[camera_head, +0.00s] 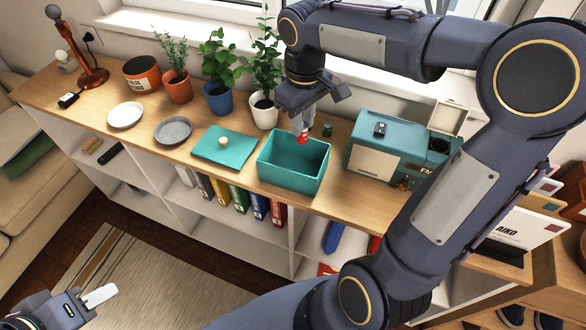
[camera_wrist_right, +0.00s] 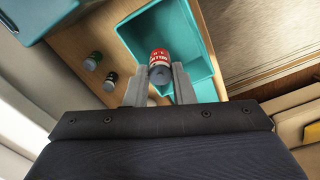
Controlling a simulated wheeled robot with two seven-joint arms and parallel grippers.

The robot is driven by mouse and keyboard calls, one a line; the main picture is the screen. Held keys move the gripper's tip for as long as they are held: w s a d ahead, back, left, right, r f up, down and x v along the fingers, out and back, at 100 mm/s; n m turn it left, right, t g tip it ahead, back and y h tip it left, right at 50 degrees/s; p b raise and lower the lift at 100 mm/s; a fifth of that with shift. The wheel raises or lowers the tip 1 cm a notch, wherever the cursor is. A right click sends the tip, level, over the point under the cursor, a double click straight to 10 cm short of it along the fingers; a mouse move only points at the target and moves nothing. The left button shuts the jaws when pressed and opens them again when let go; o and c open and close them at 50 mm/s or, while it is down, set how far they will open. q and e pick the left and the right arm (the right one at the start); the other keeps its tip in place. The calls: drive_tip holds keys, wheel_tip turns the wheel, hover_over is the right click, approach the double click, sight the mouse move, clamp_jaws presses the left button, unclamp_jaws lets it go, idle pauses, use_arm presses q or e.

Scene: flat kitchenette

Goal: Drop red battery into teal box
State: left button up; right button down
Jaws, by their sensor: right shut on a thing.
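The red battery (camera_head: 302,138) is held between the fingertips of my right gripper (camera_head: 304,127), above the back part of the teal box (camera_head: 288,179). In the right wrist view the red battery (camera_wrist_right: 160,58) sits between both fingers of my right gripper (camera_wrist_right: 160,76), with the teal box (camera_wrist_right: 190,28) below it. The box is open at the top, and the part of its inside that shows is empty. My left gripper (camera_head: 92,298) is at the bottom left, away from the counter; its finger opening is not clear.
A green battery (camera_head: 328,130) stands behind the box; the wrist view shows a green battery (camera_wrist_right: 93,61) and a dark one (camera_wrist_right: 110,81). A teal machine (camera_head: 385,145) stands right of the box. A teal board (camera_head: 222,150) lies left, potted plants (camera_head: 263,105) behind.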

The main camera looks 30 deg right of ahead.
drive_tip(key=shift+f, duration=0.1)
drive_tip(key=c, duration=1.1)
unclamp_jaws()
drive_tip(key=shift+c, duration=0.2)
wheel_tip(320, 180, up, 8)
drive_tip(key=shift+f, duration=0.1)
drive_tip(key=s+a+f+m+t+y, duration=0.2)
drive_tip(key=s+f, duration=0.2)
drive_tip(key=s, duration=0.4)
drive_tip(key=s+a+f+m+t+y, duration=0.1)
drive_tip(key=s+a+f+m+t, duration=0.1)
drive_tip(key=s+f, duration=0.3)
drive_tip(key=s+m+t, duration=0.1)
drive_tip(key=s, duration=0.3)
drive_tip(key=shift+f+t+y, duration=0.25)
drive_tip(key=shift+t+y, duration=0.05)
drive_tip(key=shift+y, duration=0.1)
